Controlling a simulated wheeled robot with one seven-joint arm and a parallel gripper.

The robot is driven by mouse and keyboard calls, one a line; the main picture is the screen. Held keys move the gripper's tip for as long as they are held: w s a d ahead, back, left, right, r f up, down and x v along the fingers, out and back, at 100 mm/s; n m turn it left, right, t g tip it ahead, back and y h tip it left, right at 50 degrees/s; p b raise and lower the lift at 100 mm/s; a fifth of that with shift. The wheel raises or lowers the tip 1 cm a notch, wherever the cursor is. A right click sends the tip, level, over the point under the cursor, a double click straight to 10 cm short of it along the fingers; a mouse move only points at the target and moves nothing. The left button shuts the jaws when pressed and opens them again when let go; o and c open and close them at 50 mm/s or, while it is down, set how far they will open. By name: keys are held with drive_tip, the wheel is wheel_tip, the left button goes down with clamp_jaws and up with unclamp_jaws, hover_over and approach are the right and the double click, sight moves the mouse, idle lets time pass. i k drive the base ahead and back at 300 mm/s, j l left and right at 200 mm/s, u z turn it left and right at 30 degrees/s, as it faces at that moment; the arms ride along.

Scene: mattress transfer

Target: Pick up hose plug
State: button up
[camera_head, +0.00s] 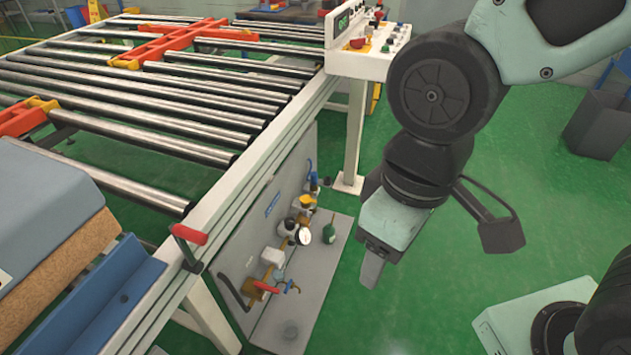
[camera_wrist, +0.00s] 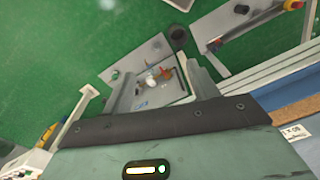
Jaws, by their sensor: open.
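A grey pneumatic panel (camera_head: 292,190) stands beside the roller conveyor, with valves, brass fittings, a round white gauge (camera_head: 303,236) and a short black hose (camera_head: 232,291). I cannot tell which small part there is the hose plug. My gripper (camera_head: 373,268) points down, to the right of the panel and apart from it. In the wrist view my gripper (camera_wrist: 163,86) is open and empty, its two fingers well apart. The panel's fittings (camera_wrist: 155,78) show small and distant between the fingers.
The roller conveyor (camera_head: 225,200) with its white side rail fills the left. A white control box (camera_head: 360,42) stands on a post behind my arm. A blue bracket (camera_head: 120,290) and a mattress block (camera_head: 45,225) are at the lower left. Green floor (camera_head: 420,290) is clear around my gripper.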

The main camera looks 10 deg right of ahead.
sight(314, 179)
drive_tip(key=l+u, duration=0.1)
drive_tip(key=u, duration=0.35)
drive_tip(key=i+l+u, duration=0.15)
drive_tip(key=u, duration=0.35)
drive_tip(key=i+l+u, duration=0.1)
drive_tip(key=l+u, duration=0.3)
drive_tip(key=l, duration=0.5)
drive_tip(key=l+u, duration=0.45)
drive_tip(key=l, duration=1.9)
